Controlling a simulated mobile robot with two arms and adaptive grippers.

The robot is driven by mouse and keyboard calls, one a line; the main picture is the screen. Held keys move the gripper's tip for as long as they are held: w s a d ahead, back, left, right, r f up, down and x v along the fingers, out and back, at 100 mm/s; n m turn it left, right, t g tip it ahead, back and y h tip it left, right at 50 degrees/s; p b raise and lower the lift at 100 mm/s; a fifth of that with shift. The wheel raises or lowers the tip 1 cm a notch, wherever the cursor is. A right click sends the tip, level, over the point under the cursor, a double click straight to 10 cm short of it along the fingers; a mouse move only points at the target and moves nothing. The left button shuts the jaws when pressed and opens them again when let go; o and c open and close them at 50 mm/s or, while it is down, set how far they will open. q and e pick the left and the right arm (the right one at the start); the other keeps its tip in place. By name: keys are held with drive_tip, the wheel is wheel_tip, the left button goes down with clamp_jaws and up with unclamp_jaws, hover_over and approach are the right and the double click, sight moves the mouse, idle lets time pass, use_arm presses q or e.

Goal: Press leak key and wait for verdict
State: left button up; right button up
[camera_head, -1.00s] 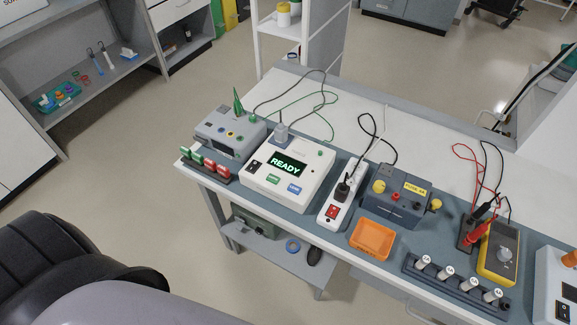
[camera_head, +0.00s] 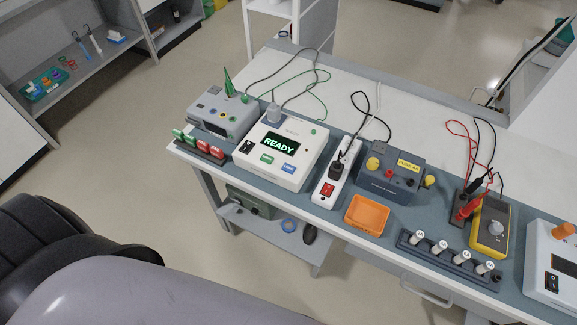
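A white tester (camera_head: 283,150) sits on the blue-grey mat of the bench, and its dark screen (camera_head: 281,145) reads READY in green. Below the screen are a green key (camera_head: 267,159) and a blue key (camera_head: 289,168); their lettering is too small to read surely. A black switch (camera_head: 247,147) is at the tester's left side. A grey plug (camera_head: 273,114) sits at its upper left corner, with a dark cable leading off behind. Neither of my grippers is in view, and nothing touches the keys.
Left of the tester are a grey unit (camera_head: 222,113) and a rack with green and red tags (camera_head: 199,147). To its right are a power strip (camera_head: 337,174), a blue box (camera_head: 390,175), an orange tray (camera_head: 367,215) and a yellow meter (camera_head: 491,228). The bench's back strip is mostly clear.

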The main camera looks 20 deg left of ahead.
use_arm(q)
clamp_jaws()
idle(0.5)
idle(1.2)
